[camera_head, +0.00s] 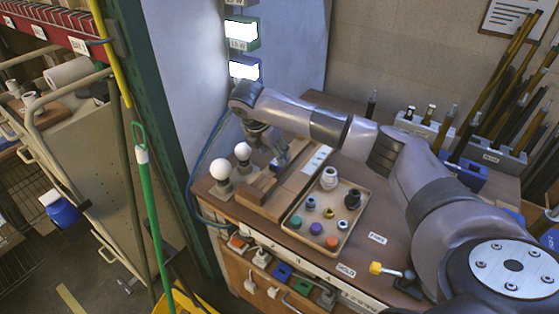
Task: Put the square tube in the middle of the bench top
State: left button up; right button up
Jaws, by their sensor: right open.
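The brown wooden bench top (376,222) fills the middle of the head view. No piece is clearly recognisable as the square tube; it may be hidden or too small to tell. My right arm reaches in from the right across the bench and bends down at its far left end. My right gripper (279,163) is small and partly hidden by its own links. It is open, low over the wooden holder (258,190), behind the tray and beside the round white bulbs. Whether it touches anything I cannot tell. My left gripper is not in view.
A shallow tray (290,222) of small coloured parts occupies the bench's middle. Two white bulbs (220,170) stand at the left edge. Racks with long rods (497,160) stand at the back right. A yellow-knobbed tool (376,268) lies near the front. Bare wood shows right of the tray.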

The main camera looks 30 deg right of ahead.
jog(key=d+f, duration=0.1)
jog(key=d+f+p, duration=0.1)
jog(key=f, duration=0.1)
jog(key=shift+w+d+f, duration=0.1)
jog(key=shift+w, duration=0.1)
jog(key=shift+w+d+f, duration=0.1)
jog(key=shift+f, duration=0.3)
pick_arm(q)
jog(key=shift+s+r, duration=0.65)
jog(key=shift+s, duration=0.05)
pick_arm(e)
grip_shut()
